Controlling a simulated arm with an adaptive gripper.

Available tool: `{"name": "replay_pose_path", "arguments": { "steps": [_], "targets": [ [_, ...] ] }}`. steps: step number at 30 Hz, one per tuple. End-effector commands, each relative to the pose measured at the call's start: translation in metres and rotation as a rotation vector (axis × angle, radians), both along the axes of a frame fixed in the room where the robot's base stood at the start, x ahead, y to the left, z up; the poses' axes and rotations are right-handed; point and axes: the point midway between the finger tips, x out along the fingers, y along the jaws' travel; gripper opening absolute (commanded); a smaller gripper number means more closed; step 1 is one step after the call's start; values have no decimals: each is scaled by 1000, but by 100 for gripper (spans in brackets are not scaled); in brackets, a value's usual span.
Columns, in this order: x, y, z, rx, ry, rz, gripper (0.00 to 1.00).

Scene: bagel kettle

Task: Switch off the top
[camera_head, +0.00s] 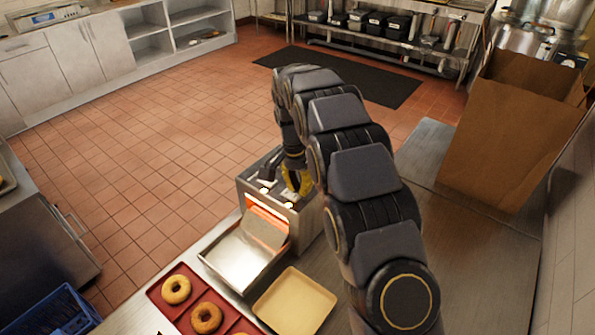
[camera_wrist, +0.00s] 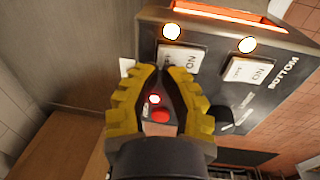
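A metal conveyor toaster (camera_head: 312,222) stands on the counter, its front opening glowing orange. In the wrist view its dark control panel (camera_wrist: 212,95) carries two white rocker switches. The left switch (camera_wrist: 190,58) is partly covered by my fingertips, and its name label is hidden. The right switch (camera_wrist: 248,71) is labelled BOTTOM. The left indicator light (camera_wrist: 172,31) and right indicator light (camera_wrist: 247,45) are both lit. My gripper (camera_wrist: 161,70) has yellow fingers with tips together at the left switch's lower edge; contact is unclear. A red button (camera_wrist: 159,115) shows between the fingers.
A metal chute tray (camera_head: 240,262) projects from the toaster's front. A beige tray (camera_head: 294,303) and a red tray with bagels (camera_head: 190,310) lie nearby. A brown box (camera_head: 510,135) stands behind on the right. The counter (camera_head: 470,265) right of my arm is clear.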

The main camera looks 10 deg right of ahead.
Motion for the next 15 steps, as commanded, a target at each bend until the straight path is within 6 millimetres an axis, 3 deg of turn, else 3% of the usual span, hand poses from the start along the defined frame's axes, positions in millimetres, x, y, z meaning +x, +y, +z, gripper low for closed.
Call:
{"name": "replay_pose_path", "arguments": {
  "steps": [15],
  "targets": [
    [0,-1,-6,5,-6,0,0]
  ]
}}
